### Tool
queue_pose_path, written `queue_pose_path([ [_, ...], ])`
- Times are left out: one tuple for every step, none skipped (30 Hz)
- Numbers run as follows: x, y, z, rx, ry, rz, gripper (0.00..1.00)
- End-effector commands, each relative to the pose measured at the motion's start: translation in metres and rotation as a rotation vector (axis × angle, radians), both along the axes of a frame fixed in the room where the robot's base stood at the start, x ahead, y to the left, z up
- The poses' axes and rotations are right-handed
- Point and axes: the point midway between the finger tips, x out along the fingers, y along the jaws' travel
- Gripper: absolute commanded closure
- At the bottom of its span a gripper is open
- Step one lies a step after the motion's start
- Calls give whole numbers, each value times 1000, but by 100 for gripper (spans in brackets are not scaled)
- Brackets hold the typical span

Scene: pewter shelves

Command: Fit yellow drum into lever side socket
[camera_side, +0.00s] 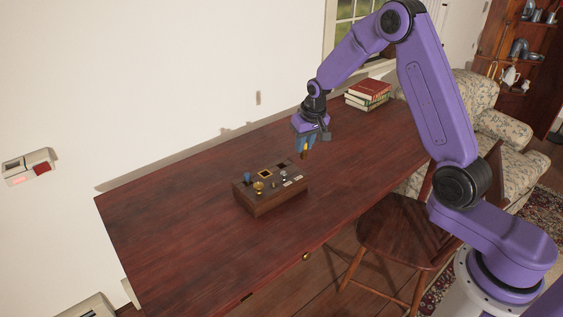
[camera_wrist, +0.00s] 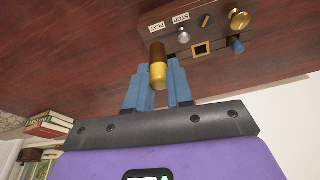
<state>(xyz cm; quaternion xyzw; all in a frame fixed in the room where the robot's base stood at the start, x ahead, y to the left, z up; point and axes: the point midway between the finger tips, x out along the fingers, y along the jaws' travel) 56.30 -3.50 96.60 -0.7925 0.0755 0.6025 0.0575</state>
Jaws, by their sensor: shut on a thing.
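My gripper (camera_side: 305,145) has blue fingers shut on the yellow drum (camera_side: 304,153), held above the table to the right of the control box (camera_side: 272,204). In the wrist view the drum (camera_wrist: 158,76) sticks out between the fingertips (camera_wrist: 158,84), yellow with a dark brown end towards the box. The box top (camera_wrist: 215,32) has a yellow-rimmed square socket (camera_wrist: 201,49), a silver knob (camera_wrist: 184,34), a small gold bar (camera_wrist: 205,21), a gold knob (camera_wrist: 239,19) and a blue peg (camera_wrist: 237,45). The drum is apart from the square socket. Which socket is beside a lever is unclear.
PLAY (camera_wrist: 156,28) and STOP (camera_wrist: 181,18) labels mark the box. A stack of books (camera_side: 368,94) lies at the table's far right end. A wooden chair (camera_side: 398,229) stands at the front edge. The left of the table (camera_side: 160,215) is clear.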

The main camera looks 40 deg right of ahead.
Motion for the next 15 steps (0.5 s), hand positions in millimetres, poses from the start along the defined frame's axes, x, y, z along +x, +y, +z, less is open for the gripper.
queue_pose_path([
  [10,-1,-5,0,-1,0,100],
  [14,-1,-7,0,-1,0,100],
  [21,-1,-10,0,0,0,100],
  [26,-2,-12,0,0,0,100],
  [30,-2,-14,0,0,0,100],
  [37,-2,-17,0,-1,0,100],
  [41,-3,-19,0,-1,0,100],
  [45,-3,-21,0,0,0,100],
  [51,-3,-23,0,-1,-1,100],
  [56,-4,-25,0,-1,-1,100],
  [60,-4,-27,0,-1,-1,100],
  [65,-4,-31,-1,0,-1,100],
  [68,-5,-36,0,1,-1,100],
  [72,-5,-41,0,2,-1,100],
  [76,-5,-46,0,2,-1,100],
])
